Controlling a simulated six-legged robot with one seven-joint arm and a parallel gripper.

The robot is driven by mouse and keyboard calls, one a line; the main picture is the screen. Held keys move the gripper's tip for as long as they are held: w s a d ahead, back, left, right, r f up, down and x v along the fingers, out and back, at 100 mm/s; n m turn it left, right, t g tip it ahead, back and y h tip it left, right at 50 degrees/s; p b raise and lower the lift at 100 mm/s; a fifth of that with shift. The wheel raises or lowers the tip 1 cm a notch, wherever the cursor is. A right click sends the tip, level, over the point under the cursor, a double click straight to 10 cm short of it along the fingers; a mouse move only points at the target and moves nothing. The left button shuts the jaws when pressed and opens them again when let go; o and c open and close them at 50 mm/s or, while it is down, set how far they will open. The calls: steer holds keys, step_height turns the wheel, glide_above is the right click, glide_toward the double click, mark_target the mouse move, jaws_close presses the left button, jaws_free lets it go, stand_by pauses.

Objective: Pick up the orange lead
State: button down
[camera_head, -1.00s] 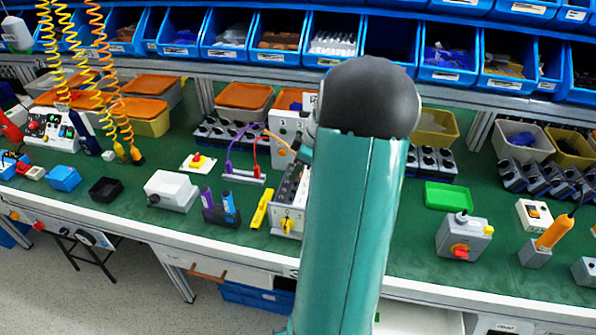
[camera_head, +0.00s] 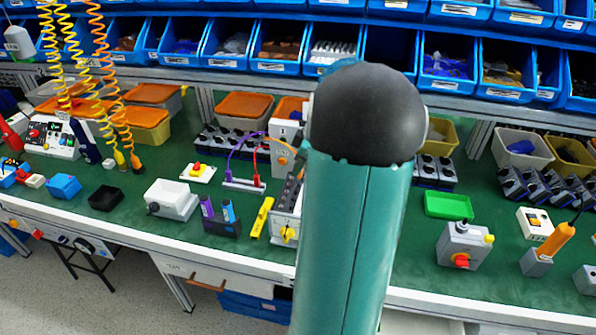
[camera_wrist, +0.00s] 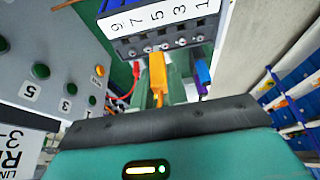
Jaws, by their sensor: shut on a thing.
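The orange lead (camera_wrist: 157,72) shows in the wrist view as an orange plug just below a numbered socket block (camera_wrist: 165,40). My gripper (camera_wrist: 160,82) is shut on the orange plug, with a finger on each side of it. I cannot tell whether the plug tip still touches the block. In the head view part of the orange lead (camera_head: 283,143) arches beside the grey panel, and my arm hides my gripper and the lead's far end.
A grey panel with green buttons (camera_wrist: 65,70) stands close on the left. In the head view, a yellow tool (camera_head: 262,217) and a pen holder (camera_head: 221,222) lie near the bench front.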

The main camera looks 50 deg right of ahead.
steer(key=s+a+r, duration=0.8)
steer(key=r, duration=0.2)
steer(key=shift+a+r, duration=0.25)
steer(key=shift+a, duration=0.05)
stand_by(0.4)
